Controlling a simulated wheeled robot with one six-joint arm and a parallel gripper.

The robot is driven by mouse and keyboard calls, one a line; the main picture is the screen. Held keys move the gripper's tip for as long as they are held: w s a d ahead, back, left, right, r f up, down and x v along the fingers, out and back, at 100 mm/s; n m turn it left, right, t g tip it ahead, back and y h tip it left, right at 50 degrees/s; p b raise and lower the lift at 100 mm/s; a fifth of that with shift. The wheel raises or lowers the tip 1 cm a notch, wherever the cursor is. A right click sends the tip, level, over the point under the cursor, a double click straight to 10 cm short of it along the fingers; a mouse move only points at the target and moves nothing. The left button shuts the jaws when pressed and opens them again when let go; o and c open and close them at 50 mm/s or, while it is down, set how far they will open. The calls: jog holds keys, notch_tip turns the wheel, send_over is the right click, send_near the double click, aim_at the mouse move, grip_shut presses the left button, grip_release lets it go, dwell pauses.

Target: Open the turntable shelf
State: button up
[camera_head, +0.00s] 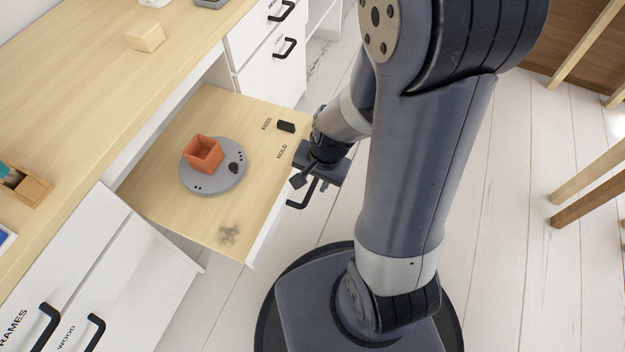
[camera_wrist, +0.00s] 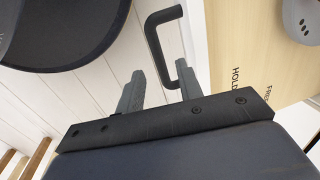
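The turntable shelf (camera_head: 255,117) is a pale wooden board with a white front, standing out from under the desk top. A round grey turntable (camera_head: 200,186) sits on it and carries an orange open box (camera_head: 203,154). A black bar handle (camera_head: 303,199) is on the shelf's front; it also shows in the wrist view (camera_wrist: 156,52). My gripper (camera_head: 305,176) is at this handle. In the wrist view my gripper (camera_wrist: 160,78) has its two fingers apart, with the lower end of the handle bar between them. Whether they touch it I cannot tell.
White drawers with black handles (camera_head: 95,330) flank the shelf. A wooden block (camera_head: 145,37) lies on the desk top. Wooden legs (camera_head: 590,185) stand at right.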

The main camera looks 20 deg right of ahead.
aim_at(309, 189)
notch_tip(309, 189, up, 7)
jog(key=d+p, duration=0.1)
jog(key=p, duration=0.1)
jog(key=shift+s+r+p, duration=0.2)
jog(key=shift+s+p, duration=0.1)
jog(key=shift+s, duration=0.15)
jog(key=shift+f, duration=0.1)
jog(key=f+b, duration=0.1)
jog(key=f, duration=0.2)
jog(key=a+f+b, duration=0.1)
jog(key=f+b, duration=0.1)
jog(key=f, duration=0.2)
jog(key=w+f+b, duration=0.1)
jog(key=f+b, duration=0.1)
jog(key=f, duration=0.1)
jog(key=shift+w+a+f, duration=0.1)
jog(key=shift+a+f, duration=0.15)
jog(key=shift+f, duration=0.15)
jog(key=shift+w+a+r, duration=0.2)
jog(key=shift+w+a, duration=0.1)
jog(key=shift+a, duration=0.05)
